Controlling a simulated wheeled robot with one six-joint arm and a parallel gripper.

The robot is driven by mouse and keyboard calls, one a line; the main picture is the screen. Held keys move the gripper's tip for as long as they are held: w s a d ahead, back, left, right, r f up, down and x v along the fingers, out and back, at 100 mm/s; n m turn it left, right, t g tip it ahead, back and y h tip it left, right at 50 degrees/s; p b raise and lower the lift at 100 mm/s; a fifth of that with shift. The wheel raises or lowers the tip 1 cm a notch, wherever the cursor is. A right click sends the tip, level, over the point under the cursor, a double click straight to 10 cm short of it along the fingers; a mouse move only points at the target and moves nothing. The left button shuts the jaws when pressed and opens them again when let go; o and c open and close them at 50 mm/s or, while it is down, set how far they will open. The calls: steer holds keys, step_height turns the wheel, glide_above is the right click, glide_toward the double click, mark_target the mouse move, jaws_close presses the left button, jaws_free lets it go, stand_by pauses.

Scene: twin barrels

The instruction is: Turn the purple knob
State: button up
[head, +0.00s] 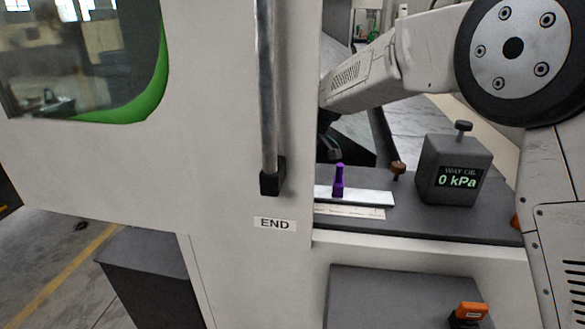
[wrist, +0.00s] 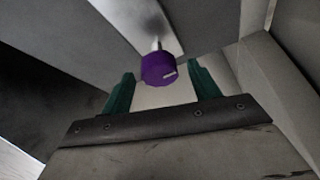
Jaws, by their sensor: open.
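In the wrist view a round purple knob (wrist: 158,70) with a short pale mark on its face sits on a thin metal stem. The two green fingers of my gripper (wrist: 161,69) stand apart, one on each side of the knob, with a visible gap on both sides. The knob appears between or just beyond the fingertips; the depth is hard to tell. In the head view an upright purple piece (head: 339,181) stands on a white plate; I cannot tell whether it is the same knob. My gripper is mostly hidden behind the machine's front there.
A grey gauge box (head: 453,170) reading "WAY OIL 0 kPa" stands on the dark ledge to the right. A small brown knob (head: 398,168) is beside it. A vertical bar handle (head: 266,95) and the white machine front (head: 215,130) are on the left. An orange switch (head: 469,311) is lower right.

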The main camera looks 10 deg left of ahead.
steer(key=c, duration=1)
steer(key=shift+o, duration=0.2)
steer(key=shift+s+m+t, duration=0.1)
steer(key=shift+m+t, duration=0.5)
steer(key=shift+m, duration=1)
steer(key=shift+h, duration=0.3)
steer(key=o, duration=1)
steer(key=shift+c, duration=0.2)
steer(key=v, duration=0.7)
steer(key=shift+d+r, duration=0.15)
steer(key=shift+r, duration=0.2)
